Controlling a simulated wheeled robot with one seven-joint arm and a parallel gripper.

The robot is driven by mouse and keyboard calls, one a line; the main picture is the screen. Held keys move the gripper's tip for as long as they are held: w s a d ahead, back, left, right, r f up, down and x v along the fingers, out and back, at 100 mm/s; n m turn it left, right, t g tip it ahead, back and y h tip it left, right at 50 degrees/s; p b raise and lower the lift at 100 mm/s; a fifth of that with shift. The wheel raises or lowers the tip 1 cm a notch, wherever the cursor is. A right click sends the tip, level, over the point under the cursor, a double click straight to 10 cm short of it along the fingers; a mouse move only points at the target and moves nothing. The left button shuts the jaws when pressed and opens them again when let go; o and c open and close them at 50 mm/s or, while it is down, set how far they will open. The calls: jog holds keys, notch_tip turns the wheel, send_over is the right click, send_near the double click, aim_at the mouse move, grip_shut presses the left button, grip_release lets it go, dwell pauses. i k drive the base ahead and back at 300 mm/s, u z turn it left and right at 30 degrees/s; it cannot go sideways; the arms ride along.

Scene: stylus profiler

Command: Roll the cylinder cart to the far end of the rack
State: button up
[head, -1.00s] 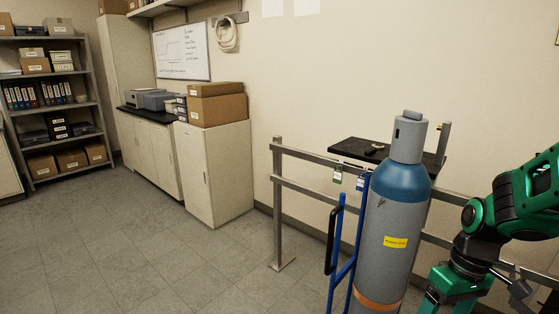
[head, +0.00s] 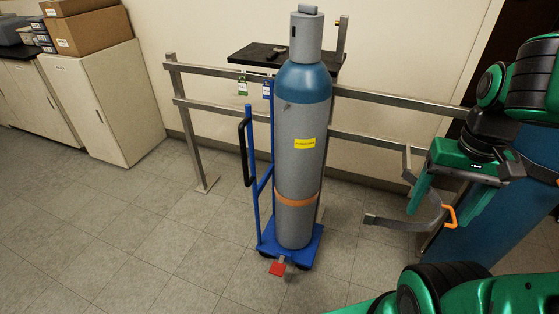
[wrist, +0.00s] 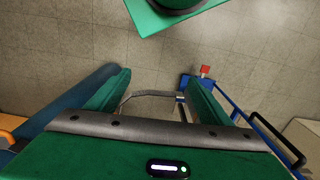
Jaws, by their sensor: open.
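The blue cylinder cart (head: 257,205) stands upright on the floor in front of the rack, with a black handle grip (head: 247,152) on its left and a red pedal (head: 277,268) at its front. It carries a grey cylinder (head: 296,170) with a blue shoulder, grey cap, yellow label and orange band. The metal rail rack (head: 225,108) runs along the wall behind. My gripper (head: 438,218) is open, pointing down, right of the cart and apart from it. In the wrist view, my gripper (wrist: 162,82) has nothing held between its fingers; the cart (wrist: 228,97) is beyond the right finger.
A second blue cylinder (head: 465,235) stands at the right, partly behind my arm, near a strap with an orange clip (head: 450,215). A black shelf (head: 245,54) sits on the rack; tags hang below it. A cabinet (head: 105,105) stands at the left. The left floor is clear.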

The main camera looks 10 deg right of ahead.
aim_at(300, 97)
jog(key=k, duration=1.05)
jog(key=u, duration=0.55)
jog(key=i, duration=1.8)
jog(key=z, duration=0.5)
